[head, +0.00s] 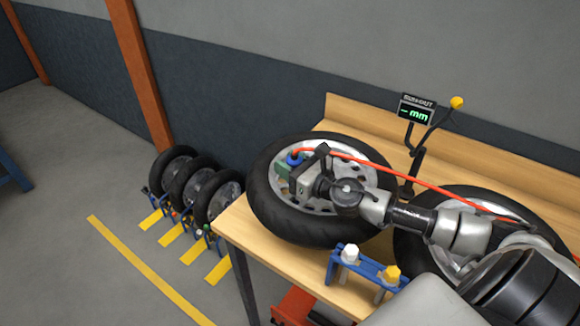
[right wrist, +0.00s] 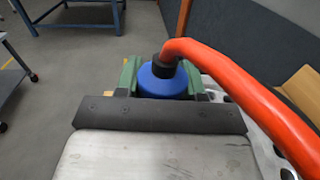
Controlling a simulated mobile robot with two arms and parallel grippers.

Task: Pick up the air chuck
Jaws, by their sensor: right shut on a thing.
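The air chuck (head: 294,159) is a small blue body with a black collar and an orange-red hose. In the head view it is over the left wheel (head: 263,213), at my right gripper (head: 286,167). In the right wrist view the blue air chuck (right wrist: 163,84) sits between the two green fingers of the right gripper (right wrist: 164,90), which is shut on it. The hose (right wrist: 240,82) rises from its top and bends away to the right. The lower end of the chuck is hidden by the gripper. My left gripper is not in view.
A second wheel (head: 412,256) lies to the right, partly under my right arm. A gauge display (head: 417,109) on a stand is behind. A blue rack with white and yellow knobs (head: 368,266) is at the bench's (head: 276,256) front edge. Several wheels stand on the floor at left.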

